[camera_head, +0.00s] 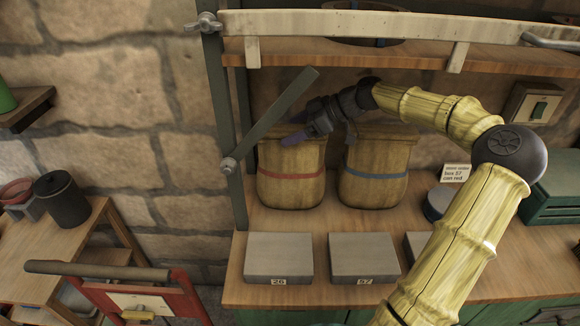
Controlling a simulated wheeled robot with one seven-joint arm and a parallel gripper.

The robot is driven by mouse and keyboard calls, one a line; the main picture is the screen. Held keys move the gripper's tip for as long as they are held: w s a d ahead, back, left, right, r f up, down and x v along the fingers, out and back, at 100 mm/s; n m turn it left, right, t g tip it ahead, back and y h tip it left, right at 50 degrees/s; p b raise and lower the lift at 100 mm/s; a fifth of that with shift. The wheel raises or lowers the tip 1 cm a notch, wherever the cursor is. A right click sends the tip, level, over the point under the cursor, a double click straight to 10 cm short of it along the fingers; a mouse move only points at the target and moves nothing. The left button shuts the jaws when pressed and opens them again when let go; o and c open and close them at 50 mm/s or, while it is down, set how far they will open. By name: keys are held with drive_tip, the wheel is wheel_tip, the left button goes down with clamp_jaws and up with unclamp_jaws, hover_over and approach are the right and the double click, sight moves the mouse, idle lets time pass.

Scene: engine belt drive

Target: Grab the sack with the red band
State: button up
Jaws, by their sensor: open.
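The sack with the red band (291,188) stands upright on the wooden bench, below the shelf. A similar sack with a blue band (373,184) stands just to its right. My gripper (289,139) reaches in from the right with its dark fingers at the top of the red-banded sack. The jaws are open. I cannot tell whether the fingers touch the sack or are just in front of its rim. Part of the sack's top is hidden by the gripper and a grey lever.
The grey lever (270,119) slants across in front of the sack's top, hinged on a grey post (222,120). Grey boxes marked 26 (278,255) and 57 (364,255) lie in front. A wooden shelf (400,54) hangs above. A note (455,173) stands at the right.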

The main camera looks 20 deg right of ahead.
drive_tip(key=shift+f, duration=0.15)
drive_tip(key=shift+s+d, duration=0.2)
drive_tip(key=shift+w+a, duration=0.1)
drive_tip(key=shift+a, duration=0.15)
drive_tip(key=shift+c, duration=0.6)
drive_tip(key=shift+d, duration=0.1)
clamp_jaws()
drive_tip(key=shift+r, duration=0.25)
